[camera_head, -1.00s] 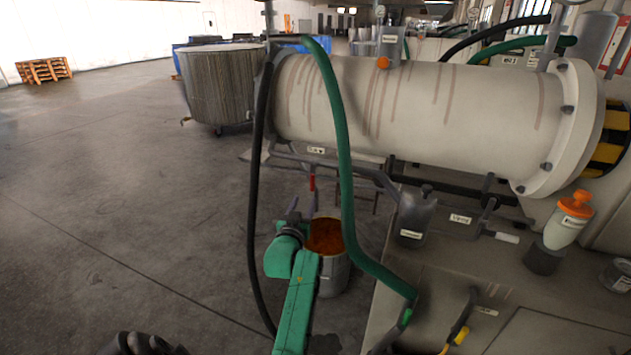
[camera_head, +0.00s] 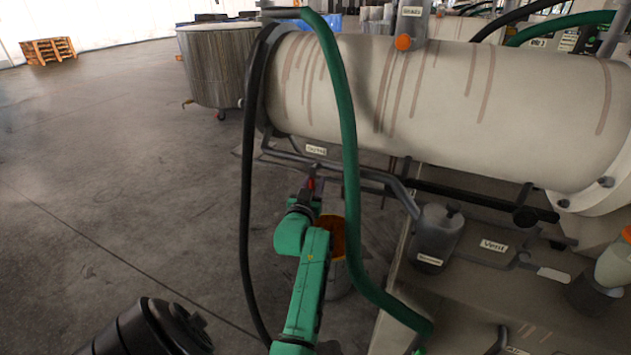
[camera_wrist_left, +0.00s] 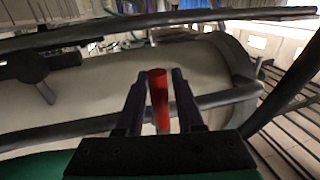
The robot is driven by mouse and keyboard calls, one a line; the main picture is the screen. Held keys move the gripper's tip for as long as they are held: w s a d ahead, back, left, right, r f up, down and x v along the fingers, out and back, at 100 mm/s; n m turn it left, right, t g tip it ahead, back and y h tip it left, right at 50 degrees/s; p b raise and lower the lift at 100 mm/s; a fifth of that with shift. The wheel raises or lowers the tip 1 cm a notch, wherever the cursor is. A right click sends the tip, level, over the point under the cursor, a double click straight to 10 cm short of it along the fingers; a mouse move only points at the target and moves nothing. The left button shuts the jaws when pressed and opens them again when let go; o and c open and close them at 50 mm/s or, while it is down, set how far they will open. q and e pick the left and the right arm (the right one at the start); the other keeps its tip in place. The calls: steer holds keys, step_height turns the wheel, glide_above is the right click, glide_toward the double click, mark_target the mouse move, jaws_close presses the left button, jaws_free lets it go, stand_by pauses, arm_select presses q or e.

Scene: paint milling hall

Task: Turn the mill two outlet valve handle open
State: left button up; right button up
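In the left wrist view the red handle (camera_wrist_left: 159,98) stands between the two dark fingers of my left gripper (camera_wrist_left: 160,85). The fingers look open, with small gaps beside the handle; contact cannot be made out. In the head view my left gripper (camera_head: 308,192) is at the handle, partly hidden by its own green arm. My right gripper is not in view.
An open can of orange paint (camera_head: 338,270) stands below the handle, partly behind my arm. A green hose (camera_head: 347,130) and a black hose (camera_head: 246,190) hang close on either side.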

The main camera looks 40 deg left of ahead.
arm_select(q)
jaws_close()
steer(key=shift+f, duration=0.1)
stand_by(1.1)
